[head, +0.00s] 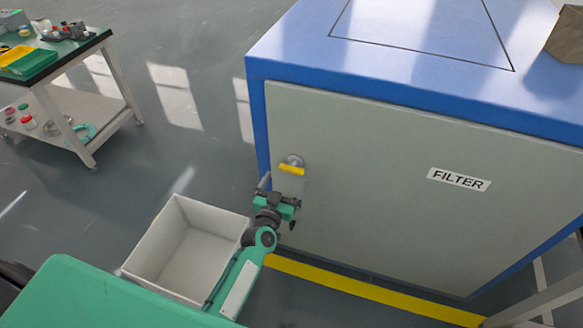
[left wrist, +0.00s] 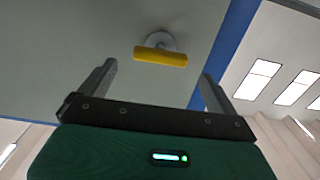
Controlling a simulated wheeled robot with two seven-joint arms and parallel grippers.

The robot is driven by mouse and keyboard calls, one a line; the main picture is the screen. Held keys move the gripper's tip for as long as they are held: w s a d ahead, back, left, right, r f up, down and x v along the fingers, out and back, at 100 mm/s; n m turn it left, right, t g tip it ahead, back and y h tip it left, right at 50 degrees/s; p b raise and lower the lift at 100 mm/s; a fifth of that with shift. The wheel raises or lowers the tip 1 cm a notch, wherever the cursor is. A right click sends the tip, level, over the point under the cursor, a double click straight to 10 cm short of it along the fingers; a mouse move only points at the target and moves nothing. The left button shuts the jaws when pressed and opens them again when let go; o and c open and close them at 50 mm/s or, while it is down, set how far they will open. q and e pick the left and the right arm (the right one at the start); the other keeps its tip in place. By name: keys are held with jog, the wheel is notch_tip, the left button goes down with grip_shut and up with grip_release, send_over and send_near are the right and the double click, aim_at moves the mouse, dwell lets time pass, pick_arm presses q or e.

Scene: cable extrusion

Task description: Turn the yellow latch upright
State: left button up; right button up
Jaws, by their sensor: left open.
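The yellow latch (head: 292,169) sits on a round grey mount at the left part of the cabinet's grey door (head: 370,190). Its bar lies about level in the head view. In the left wrist view the latch (left wrist: 160,57) lies crosswise, beyond the fingertips and between their lines. My left gripper (head: 279,193) is just below and in front of the latch, apart from it. Its two fingers are spread, with nothing between them in the left wrist view (left wrist: 160,82). My right gripper does not show.
The blue cabinet (head: 400,97) carries a FILTER label (head: 459,180). An open white bin (head: 148,244) is left of my left arm. A table (head: 60,50) with trays stands far left. A yellow floor line (head: 370,290) runs below the door.

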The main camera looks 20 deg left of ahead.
aim_at(290, 171)
pick_arm(q)
jog(key=shift+w+d, duration=0.1)
jog(key=shift+w, duration=3.1)
jog(key=c, duration=1)
